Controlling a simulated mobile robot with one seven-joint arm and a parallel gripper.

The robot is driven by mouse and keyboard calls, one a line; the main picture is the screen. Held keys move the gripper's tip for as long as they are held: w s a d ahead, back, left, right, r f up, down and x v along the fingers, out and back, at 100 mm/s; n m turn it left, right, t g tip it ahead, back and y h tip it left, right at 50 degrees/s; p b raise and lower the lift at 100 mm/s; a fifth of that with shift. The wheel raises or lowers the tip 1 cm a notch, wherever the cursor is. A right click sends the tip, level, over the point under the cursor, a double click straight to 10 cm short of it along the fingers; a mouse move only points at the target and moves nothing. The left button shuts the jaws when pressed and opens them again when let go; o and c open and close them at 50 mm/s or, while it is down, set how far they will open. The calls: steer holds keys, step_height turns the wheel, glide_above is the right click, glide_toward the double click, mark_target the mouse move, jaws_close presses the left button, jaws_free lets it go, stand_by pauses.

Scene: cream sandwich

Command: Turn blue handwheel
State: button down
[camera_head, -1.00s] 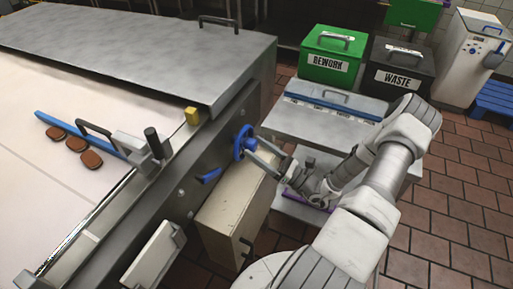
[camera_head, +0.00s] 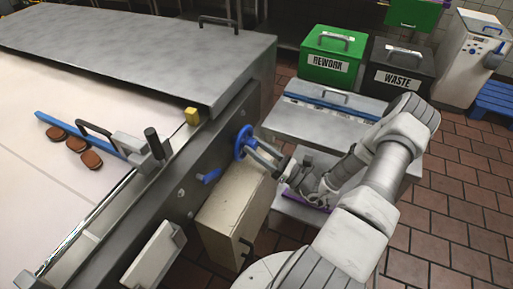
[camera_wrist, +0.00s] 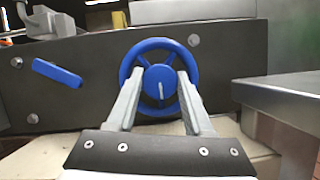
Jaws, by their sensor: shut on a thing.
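The blue handwheel (camera_head: 241,143) sits on the dark side panel of the conveyor machine. In the wrist view the handwheel (camera_wrist: 158,53) faces me, with a round hub bearing a white mark and several spokes. My gripper (camera_head: 252,149) reaches it from the right. In the wrist view its two grey fingers (camera_wrist: 158,90) lie on either side of the hub, and their tips overlap the wheel. The gripper is shut on the handwheel. The exact contact points are partly hidden by the fingers.
A blue lever (camera_wrist: 57,73) is left of the wheel on the same panel. A beige box (camera_head: 232,212) stands below it. A steel table (camera_head: 315,128) is at the right. Brown biscuits (camera_head: 76,144) lie on the belt. Green rework (camera_head: 333,54) and black waste (camera_head: 400,70) bins stand behind.

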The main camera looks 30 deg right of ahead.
steer(key=shift+m, duration=0.4)
